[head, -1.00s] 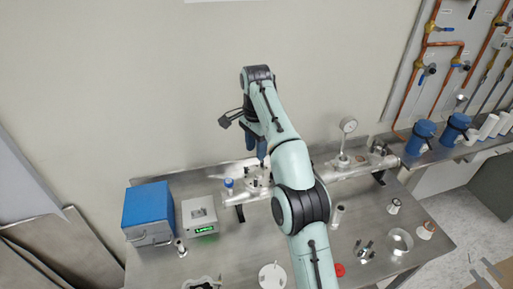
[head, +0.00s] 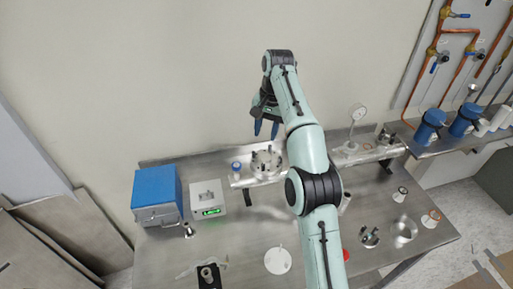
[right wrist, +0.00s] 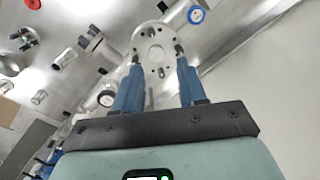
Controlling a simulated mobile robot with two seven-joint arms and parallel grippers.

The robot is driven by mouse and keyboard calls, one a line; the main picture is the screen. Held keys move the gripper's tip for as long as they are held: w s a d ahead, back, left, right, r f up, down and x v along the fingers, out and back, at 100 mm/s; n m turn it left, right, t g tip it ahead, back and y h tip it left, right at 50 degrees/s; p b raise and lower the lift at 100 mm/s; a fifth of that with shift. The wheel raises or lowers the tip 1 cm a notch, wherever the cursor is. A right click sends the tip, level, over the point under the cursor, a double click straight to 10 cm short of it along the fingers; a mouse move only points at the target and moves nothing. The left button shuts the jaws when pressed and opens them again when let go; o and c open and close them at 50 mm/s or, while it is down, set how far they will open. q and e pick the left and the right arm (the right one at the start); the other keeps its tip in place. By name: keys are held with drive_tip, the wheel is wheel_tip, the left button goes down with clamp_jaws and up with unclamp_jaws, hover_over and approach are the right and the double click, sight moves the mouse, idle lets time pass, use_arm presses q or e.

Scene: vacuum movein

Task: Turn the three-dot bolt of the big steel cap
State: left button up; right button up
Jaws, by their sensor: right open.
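The big steel cap (head: 266,161) is a round silver flange with several upright bolts around its rim, on the bench's back part. It also shows in the right wrist view (right wrist: 152,35), face-on beyond my fingers. Dot marks on the bolts are too small to read, so I cannot tell which one is the three-dot bolt. My right gripper (head: 266,129) is above the cap, blue fingers pointing down, apart and empty. In the right wrist view its fingertips (right wrist: 157,57) flank the cap's near part, with no clear contact. My left gripper is not in view.
A blue-topped piece (head: 236,167) stands just left of the cap. A blue box (head: 157,196) and a grey device with a green display (head: 207,199) are further left. A gauge (head: 357,112) rises to the right. A white disc (head: 278,261) lies in front.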

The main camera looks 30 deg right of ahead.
sight(254, 151)
drive_tip(key=w+f+n, duration=0.1)
drive_tip(key=f+n, duration=0.3)
drive_tip(key=n, duration=0.2)
drive_tip(key=w+f+n+t+y, duration=0.1)
drive_tip(key=w+f+n, duration=0.1)
drive_tip(key=f+n, duration=0.2)
drive_tip(key=w+a+f+n+t+y, duration=0.1)
drive_tip(key=f+n, duration=0.3)
drive_tip(key=n, duration=0.5)
drive_tip(key=shift+w+f, duration=0.2)
drive_tip(key=shift+w, duration=0.4)
clamp_jaws()
